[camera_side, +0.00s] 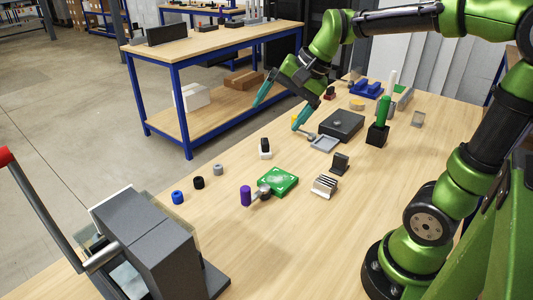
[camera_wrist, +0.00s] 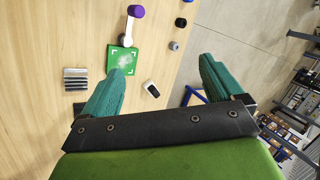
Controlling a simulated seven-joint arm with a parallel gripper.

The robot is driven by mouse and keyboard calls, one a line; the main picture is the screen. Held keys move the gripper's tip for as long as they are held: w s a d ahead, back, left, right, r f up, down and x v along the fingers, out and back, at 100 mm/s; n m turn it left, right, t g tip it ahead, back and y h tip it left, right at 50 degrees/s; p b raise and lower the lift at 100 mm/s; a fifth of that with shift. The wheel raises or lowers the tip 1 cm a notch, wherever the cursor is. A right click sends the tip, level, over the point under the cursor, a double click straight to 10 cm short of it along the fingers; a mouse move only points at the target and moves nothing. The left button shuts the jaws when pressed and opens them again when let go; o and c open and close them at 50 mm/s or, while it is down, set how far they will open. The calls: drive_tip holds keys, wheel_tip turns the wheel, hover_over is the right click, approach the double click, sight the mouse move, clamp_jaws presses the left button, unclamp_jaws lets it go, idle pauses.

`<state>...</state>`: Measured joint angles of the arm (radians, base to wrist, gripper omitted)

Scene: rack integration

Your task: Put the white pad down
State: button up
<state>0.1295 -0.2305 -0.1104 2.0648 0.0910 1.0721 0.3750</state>
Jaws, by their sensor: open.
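My gripper (camera_side: 284,108) is open above the table, with its two teal fingers spread wide and nothing held between them. The fingers also frame the wrist view (camera_wrist: 163,68). A small black-and-white piece (camera_side: 265,149) stands on the table below and in front of my gripper. It shows in the wrist view (camera_wrist: 151,89), lower down between the fingers and apart from them. I cannot tell whether its white part is the white pad. A green board (camera_side: 278,181) with white corner marks lies nearer the camera; in the wrist view its middle (camera_wrist: 122,58) has a pale, whitish area.
A purple-ended tool (camera_side: 246,195) lies at the green board. A finned block (camera_side: 325,186) and a black holder (camera_side: 340,163) stand to its right. A dark box (camera_side: 341,124) and a grey tray (camera_side: 324,144) are near my gripper. Blue, black and grey cylinders (camera_side: 198,182) line the left.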

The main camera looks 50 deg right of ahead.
drive_tip(key=s+a+f+n+t, duration=0.1)
drive_tip(key=s+a+f+n, duration=0.1)
drive_tip(key=s+a+n, duration=0.3)
drive_tip(key=s+n, duration=0.3)
drive_tip(key=s, duration=0.3)
drive_tip(key=shift+a+f+t+h, duration=0.15)
drive_tip(key=shift+a+t+h, duration=0.15)
drive_tip(key=shift+a+t, duration=0.1)
drive_tip(key=c, duration=0.4)
